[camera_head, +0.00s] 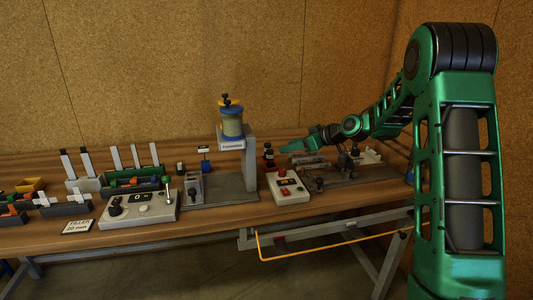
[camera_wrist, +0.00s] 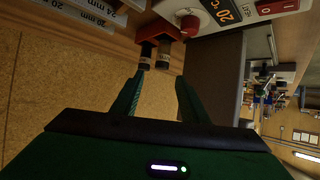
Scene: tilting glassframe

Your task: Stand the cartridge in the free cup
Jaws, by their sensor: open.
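My gripper (camera_head: 291,148) reaches over the back middle of the bench, its tips close to a small dark upright piece with red on it (camera_head: 268,155). In the wrist view, my gripper (camera_wrist: 160,77) is open, with its two green fingers wide apart and nothing between them. Just beyond the tips is a red holder (camera_wrist: 158,28) with a dark cylinder with a pale band (camera_wrist: 145,56) and a second dark cylinder (camera_wrist: 163,56) side by side. I cannot tell which of these is the cartridge or which cup is free. The fingers appear clear of both cylinders.
A white control box with a red button (camera_head: 289,187) stands in front of my gripper. A stand with a yellow-and-blue canister (camera_head: 232,122) rises to the left. A fixture on a dark plate (camera_head: 345,172) lies to the right. A dial panel (camera_head: 138,208) and several racks fill the left.

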